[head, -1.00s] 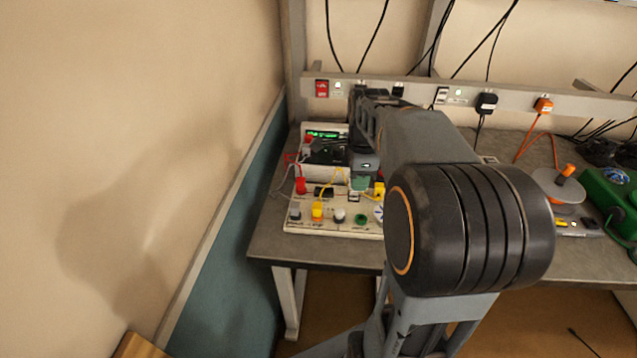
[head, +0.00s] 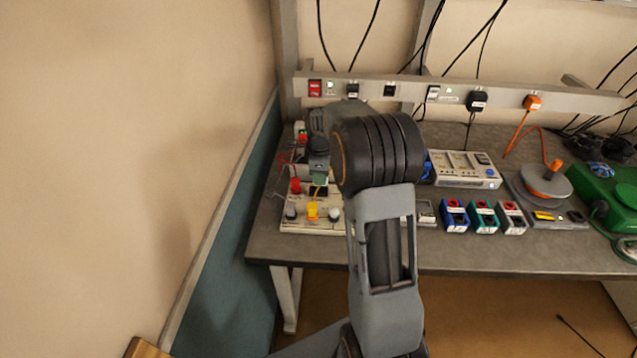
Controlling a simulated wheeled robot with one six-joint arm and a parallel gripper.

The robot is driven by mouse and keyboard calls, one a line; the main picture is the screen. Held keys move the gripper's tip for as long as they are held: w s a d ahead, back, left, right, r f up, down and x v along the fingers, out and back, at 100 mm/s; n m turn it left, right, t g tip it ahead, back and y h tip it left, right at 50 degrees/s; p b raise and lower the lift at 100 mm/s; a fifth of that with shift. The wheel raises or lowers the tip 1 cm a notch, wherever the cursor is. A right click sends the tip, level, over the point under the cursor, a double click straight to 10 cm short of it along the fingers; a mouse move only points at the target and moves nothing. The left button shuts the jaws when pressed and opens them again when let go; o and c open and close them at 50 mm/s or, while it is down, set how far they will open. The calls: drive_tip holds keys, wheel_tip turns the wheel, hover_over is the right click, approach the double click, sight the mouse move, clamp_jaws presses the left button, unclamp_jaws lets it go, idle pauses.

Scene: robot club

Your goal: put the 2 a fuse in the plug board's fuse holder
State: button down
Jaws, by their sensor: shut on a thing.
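The plug board (head: 296,226) is a pale panel at the left end of the bench, with red, yellow, grey and white plugs or knobs and a yellow wire on it. My gripper (head: 319,183) points down over the board's upper middle, right of the red plug (head: 296,187). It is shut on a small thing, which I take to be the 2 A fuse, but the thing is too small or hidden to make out. I cannot tell whether it touches the board. My arm hides the board's right part, and I cannot pick out the fuse holder.
Blue (head: 455,215), green (head: 484,216) and red-and-white (head: 512,217) small boxes stand near the bench's front edge. Behind them is a grey instrument (head: 463,167). A spool with an orange knob (head: 546,182) and a green case (head: 606,200) are at right. A wall borders the left.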

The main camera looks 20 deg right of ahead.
drive_tip(key=shift+w+a+f, duration=0.1)
drive_tip(key=shift+w+f, duration=0.15)
drive_tip(key=shift+f, duration=1.6)
